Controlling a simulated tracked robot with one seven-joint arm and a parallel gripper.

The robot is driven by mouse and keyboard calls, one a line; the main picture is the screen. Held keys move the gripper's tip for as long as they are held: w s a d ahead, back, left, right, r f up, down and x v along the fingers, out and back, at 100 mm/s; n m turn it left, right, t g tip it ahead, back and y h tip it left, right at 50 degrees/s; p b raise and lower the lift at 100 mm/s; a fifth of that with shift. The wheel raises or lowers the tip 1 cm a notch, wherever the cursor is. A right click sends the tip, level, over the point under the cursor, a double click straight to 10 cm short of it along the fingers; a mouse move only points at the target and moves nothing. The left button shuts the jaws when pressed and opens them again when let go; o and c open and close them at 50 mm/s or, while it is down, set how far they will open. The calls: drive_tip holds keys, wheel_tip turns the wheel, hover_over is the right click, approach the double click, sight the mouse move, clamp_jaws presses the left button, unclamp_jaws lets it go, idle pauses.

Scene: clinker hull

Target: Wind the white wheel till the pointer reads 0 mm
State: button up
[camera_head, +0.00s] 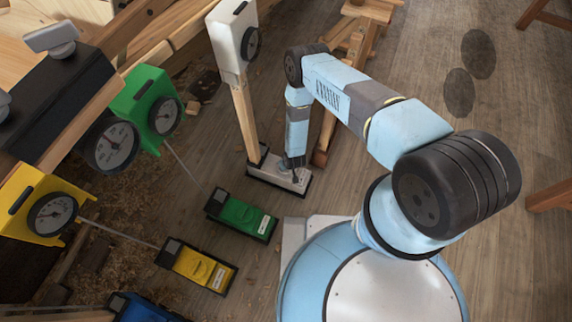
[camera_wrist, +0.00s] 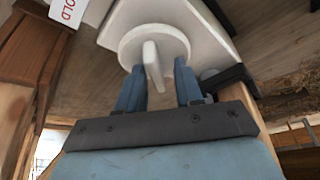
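The white wheel (camera_wrist: 179,41) is a round disc with a raised fin (camera_wrist: 152,66) across it, seen close up in the wrist view on a white body. My gripper (camera_wrist: 158,65) has its two blue fingers apart, one on each side of the fin, with gaps visible between. In the head view my gripper (camera_head: 293,164) points down at the white block (camera_head: 262,170) at the foot of a wooden post, and hides the wheel there. The white gauge box (camera_head: 229,38) tops that post. Its dark dial (camera_head: 251,43) is seen edge-on, so its pointer cannot be read.
A green gauge (camera_head: 144,92) and a yellow gauge (camera_head: 28,190) stand at left, with green (camera_head: 240,217) and yellow (camera_head: 203,264) blocks on the floor. A black box (camera_head: 50,95) and hull planks fill the upper left. A sign (camera_wrist: 69,11) shows in the wrist view. Open floor lies right.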

drive_tip(key=shift+d, duration=0.15)
drive_tip(key=shift+s+d+r, duration=0.1)
drive_tip(key=shift+r, duration=0.35)
drive_tip(key=v, duration=1.2)
drive_tip(key=shift+s+r, duration=0.15)
drive_tip(key=shift+r, duration=0.2)
